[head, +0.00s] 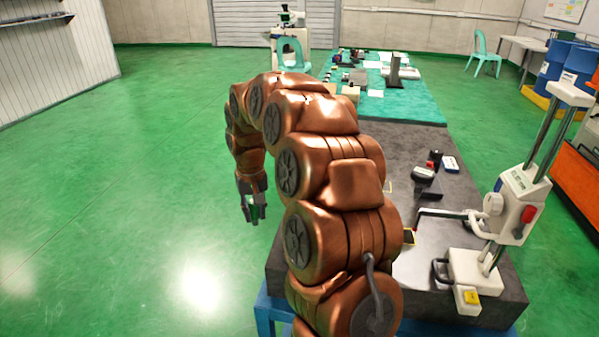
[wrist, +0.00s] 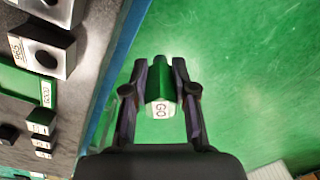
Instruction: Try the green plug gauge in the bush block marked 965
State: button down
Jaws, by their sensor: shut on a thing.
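My gripper (head: 252,204) hangs over the green floor, left of the dark table, in the head view. In the wrist view my gripper (wrist: 161,97) is shut on the green plug gauge (wrist: 161,78), which has a white end marked GO facing the camera. The gauge is apart from the block, beyond the table's blue edge. My arm hides the block in the head view.
Beside the block lies a green tray (wrist: 22,78) labelled GOOD, with several small tagged pieces below it. The dark table (head: 410,150) carries a white height gauge (head: 510,210) at its right. A green-topped table (head: 415,100) stands behind. The floor at left is clear.

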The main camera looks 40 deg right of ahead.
jog(key=shift+s+d+r+m+p, duration=0.15)
jog(key=shift+s+d+r+m, duration=0.55)
jog(key=shift+d, duration=1.2)
jog(key=shift+s+d+r+m+p, duration=0.3)
jog(key=shift+s+d+r, duration=0.7)
jog(key=shift+d, duration=0.85)
jog(key=shift+s+d+r+m+p, duration=0.1)
jog(key=shift+s+d+r+m, duration=0.75)
jog(key=shift+d, duration=1.05)
jog(key=shift+s+f+n+b, duration=0.15)
jog(key=shift+f+b, duration=0.2)
jog(key=shift+f, duration=0.2)
jog(key=shift+s+f+n+b, duration=0.1)
jog(key=shift+f+b, duration=0.25)
jog(key=shift+f, duration=0.15)
jog(key=shift+f+b, duration=0.95)
jog(key=shift+f, duration=0.15)
jog(key=shift+r, duration=0.2)
jog(key=shift+r+p, duration=0.45)
jog(key=shift+r, duration=1.85)
